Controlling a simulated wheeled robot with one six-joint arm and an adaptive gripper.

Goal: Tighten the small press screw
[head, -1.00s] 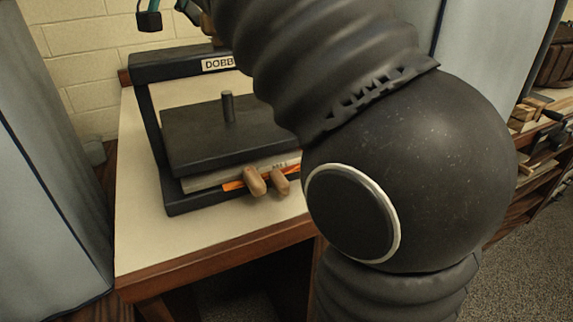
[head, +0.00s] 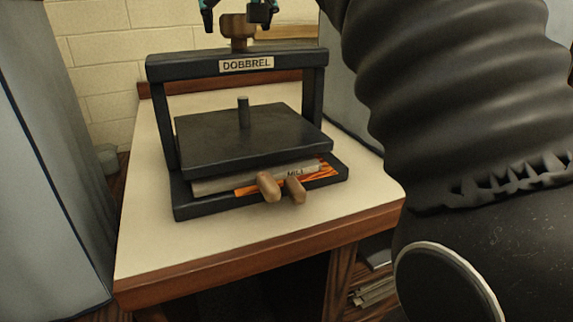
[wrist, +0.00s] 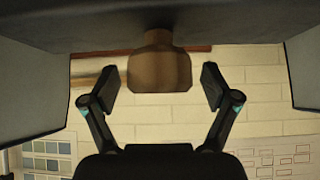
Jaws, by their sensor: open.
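The small press (head: 158,120) is a black frame labelled DOBBREL standing on a cream-topped table. A brown wooden knob (head: 238,27) sits on top of its crossbeam; I take it as the screw's handle. It also shows in the wrist view (wrist: 158,70). My gripper (head: 237,12) is at the top edge of the head view, partly cut off. In the wrist view my gripper (wrist: 160,88) is open, with one finger on each side of the knob and a visible gap at both sides. A short dark post (head: 243,112) stands on the black pressing plate (head: 220,140), below the crossbeam.
Under the plate lie a grey block (head: 215,184) and an orange patterned sheet (head: 325,172). Two wooden pegs (head: 268,187) stick out in front. The cream tabletop (head: 150,240) is bare at the front. A grey-blue panel (head: 45,180) stands at left.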

